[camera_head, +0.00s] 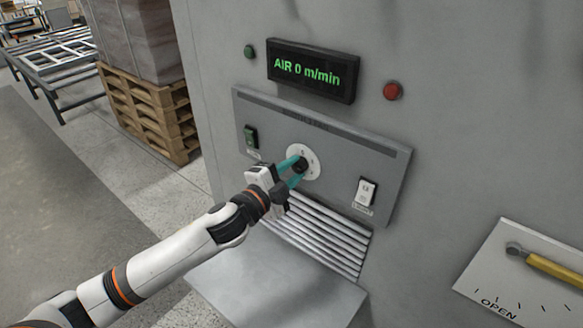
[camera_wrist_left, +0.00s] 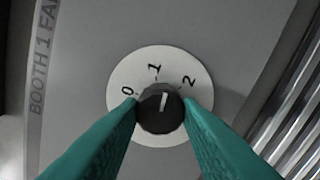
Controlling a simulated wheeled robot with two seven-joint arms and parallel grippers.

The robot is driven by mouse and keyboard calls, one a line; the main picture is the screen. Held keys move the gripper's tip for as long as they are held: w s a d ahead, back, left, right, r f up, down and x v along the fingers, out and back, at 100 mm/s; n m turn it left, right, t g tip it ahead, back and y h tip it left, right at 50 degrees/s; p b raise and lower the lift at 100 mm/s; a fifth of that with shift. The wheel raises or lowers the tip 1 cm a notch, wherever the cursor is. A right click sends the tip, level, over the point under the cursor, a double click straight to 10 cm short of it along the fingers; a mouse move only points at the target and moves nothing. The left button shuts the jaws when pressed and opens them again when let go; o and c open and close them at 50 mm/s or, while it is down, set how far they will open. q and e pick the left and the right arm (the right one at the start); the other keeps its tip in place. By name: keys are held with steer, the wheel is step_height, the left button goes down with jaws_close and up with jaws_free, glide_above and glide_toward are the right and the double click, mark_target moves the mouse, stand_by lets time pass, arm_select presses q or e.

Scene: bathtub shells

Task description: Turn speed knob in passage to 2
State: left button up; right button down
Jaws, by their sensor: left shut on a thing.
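The speed knob (camera_wrist_left: 160,118) is black with a white pointer line, on a round white dial (camera_wrist_left: 118,100) marked 0, 1 and 2. In the wrist view the pointer lies between 1 and 2. My left gripper (camera_head: 299,172) has teal fingers, which also show in the wrist view (camera_wrist_left: 160,110). They are shut on the knob, one finger on each side. In the head view the knob (camera_head: 300,163) is partly covered by the fingers. My right gripper is in neither view.
The display (camera_head: 312,72) above the panel (camera_head: 340,140) reads "AIR 0 m/min". A green switch (camera_head: 251,136) is left of the dial and a white switch (camera_head: 366,192) right. Below are louvres (camera_head: 320,236) and a grey ledge (camera_head: 275,280). A yellow lever (camera_head: 553,268) is at far right.

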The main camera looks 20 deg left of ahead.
arm_select(q)
steer(key=m+p, duration=0.1)
steer(key=m, duration=0.3)
steer(key=shift+m+p, duration=0.5)
steer(key=shift+m, duration=1.2)
steer(key=o, duration=1)
steer(key=shift+b+v, duration=2.35)
steer(key=shift+v, duration=3.65)
